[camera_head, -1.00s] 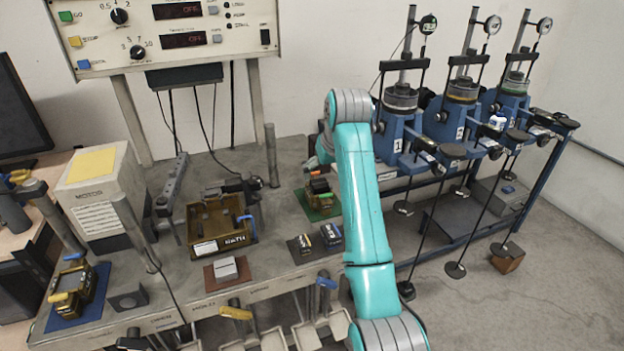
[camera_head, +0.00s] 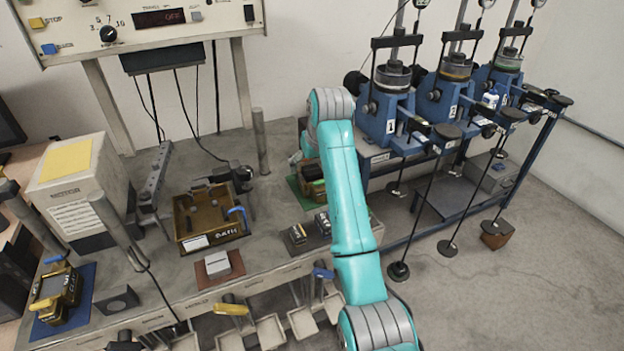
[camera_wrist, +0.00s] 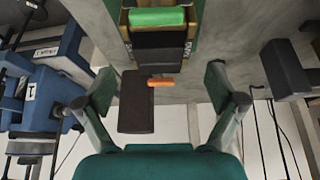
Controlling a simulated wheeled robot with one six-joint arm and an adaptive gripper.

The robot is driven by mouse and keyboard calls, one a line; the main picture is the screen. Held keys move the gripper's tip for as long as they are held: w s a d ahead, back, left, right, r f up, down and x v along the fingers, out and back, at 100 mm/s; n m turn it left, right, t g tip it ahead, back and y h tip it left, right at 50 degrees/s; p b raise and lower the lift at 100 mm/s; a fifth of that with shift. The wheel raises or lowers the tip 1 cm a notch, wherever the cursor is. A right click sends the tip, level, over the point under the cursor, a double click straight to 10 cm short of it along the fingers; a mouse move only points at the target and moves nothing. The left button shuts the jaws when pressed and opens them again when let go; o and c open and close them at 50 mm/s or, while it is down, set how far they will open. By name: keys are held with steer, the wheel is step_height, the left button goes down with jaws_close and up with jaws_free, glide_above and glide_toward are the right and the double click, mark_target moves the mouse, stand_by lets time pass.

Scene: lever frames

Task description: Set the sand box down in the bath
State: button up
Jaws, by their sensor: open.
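The box on the green mat (camera_head: 295,188), which I take for the sand box (camera_head: 311,172), stands at the back of the bench, partly hidden by my arm. In the wrist view a box with a green top block (camera_wrist: 158,17) and a dark front (camera_wrist: 157,52) stands just beyond my gripper (camera_wrist: 160,85). My gripper is open, with fingers apart and nothing visibly held. In the head view my arm hides it. The bath (camera_head: 212,240) is a brown open tray marked BATH, left of the green mat, with a blue lever at its right side.
Another box (camera_head: 55,287) sits on a blue mat at far left. A grey block on a brown pad (camera_head: 219,264) lies before the bath. Small dark blocks (camera_head: 297,234) stand near my arm. A metal post (camera_head: 260,142) rises behind. Blue lever frames (camera_head: 388,118) stand at right.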

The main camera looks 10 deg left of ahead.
mark_target(312, 177)
steer(key=shift+f, duration=2.4)
steer(key=c, duration=1.1)
steer(key=shift+r, duration=0.15)
steer(key=c, duration=0.3)
steer(key=shift+r, duration=3.7)
